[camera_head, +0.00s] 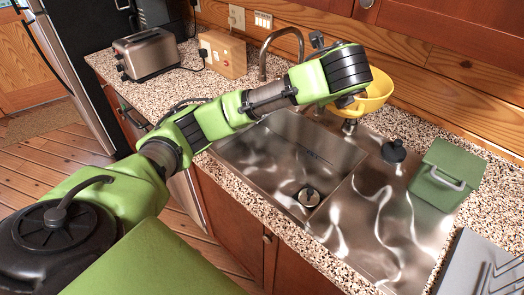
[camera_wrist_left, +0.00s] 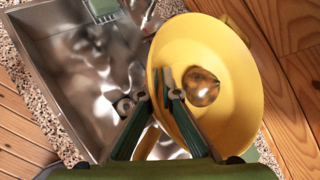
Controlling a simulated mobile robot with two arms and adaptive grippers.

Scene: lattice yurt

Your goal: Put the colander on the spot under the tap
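The yellow colander (camera_head: 378,88) is in the air over the back of the sink, close to the wooden wall, and looks tilted. My left gripper (camera_head: 345,101) is beside it, mostly hidden by its own wrist. In the left wrist view the colander (camera_wrist_left: 228,60) fills the right side. The gripper's fingers (camera_wrist_left: 157,92) close on its wall, one inside the bowl and one outside. The curved metal tap (camera_head: 283,34) stands behind the left basin of the steel sink (camera_head: 265,160). The basin shows a round drain (camera_head: 309,196). My right gripper is not in view.
A black plug-like piece (camera_head: 394,151) and a green box with a handle (camera_head: 447,176) stand right of the basin. A grey rack (camera_head: 488,268) is at the lower right. A toaster (camera_head: 146,53) and a wooden box (camera_head: 223,54) stand at the back left. The basin is otherwise empty.

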